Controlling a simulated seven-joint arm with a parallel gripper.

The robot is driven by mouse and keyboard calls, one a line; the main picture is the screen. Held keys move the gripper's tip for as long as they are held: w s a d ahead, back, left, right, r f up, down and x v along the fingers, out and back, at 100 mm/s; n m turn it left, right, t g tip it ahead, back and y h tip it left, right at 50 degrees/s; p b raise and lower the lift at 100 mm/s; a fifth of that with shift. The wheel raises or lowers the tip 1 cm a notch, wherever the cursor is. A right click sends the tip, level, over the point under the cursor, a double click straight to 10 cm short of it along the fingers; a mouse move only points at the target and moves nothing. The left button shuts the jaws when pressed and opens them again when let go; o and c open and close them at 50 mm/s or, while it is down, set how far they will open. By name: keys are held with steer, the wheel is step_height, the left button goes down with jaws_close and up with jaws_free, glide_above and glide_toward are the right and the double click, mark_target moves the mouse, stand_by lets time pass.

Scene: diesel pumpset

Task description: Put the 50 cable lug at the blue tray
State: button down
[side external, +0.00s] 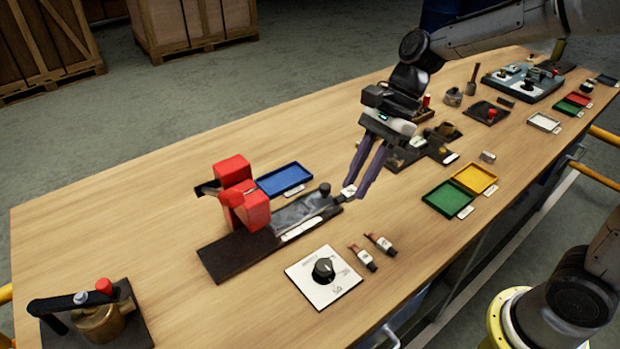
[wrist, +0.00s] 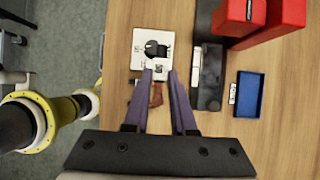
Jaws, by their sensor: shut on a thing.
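My gripper (side external: 358,188) is shut on a small cable lug (side external: 348,190), held above the bench near the front end of the red-handled press tool. In the wrist view a pale end and a copper-brown part of the held lug (wrist: 157,92) show between my fingers (wrist: 158,72). Its number is not legible. The blue tray (side external: 285,180) lies flat and empty behind the press tool, left of my fingertips. It also shows in the wrist view (wrist: 248,94), to the right of my fingers.
Two tagged lugs (side external: 371,250) lie beside a white dial plate (side external: 323,277). Green (side external: 449,198) and yellow (side external: 474,178) trays lie to the right. The bench behind the blue tray is clear.

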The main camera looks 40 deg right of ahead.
steer(key=w+r, duration=0.4)
steer(key=w, duration=0.2)
glide_above(282, 181)
steer(key=d, duration=0.2)
step_height(282, 181, down, 11)
steer(key=shift+a+f, duration=0.1)
steer(key=shift+f, duration=0.25)
steer(key=shift+f, duration=3.65)
steer(key=shift+f, duration=0.35)
steer(key=c, duration=0.7)
jaws_free()
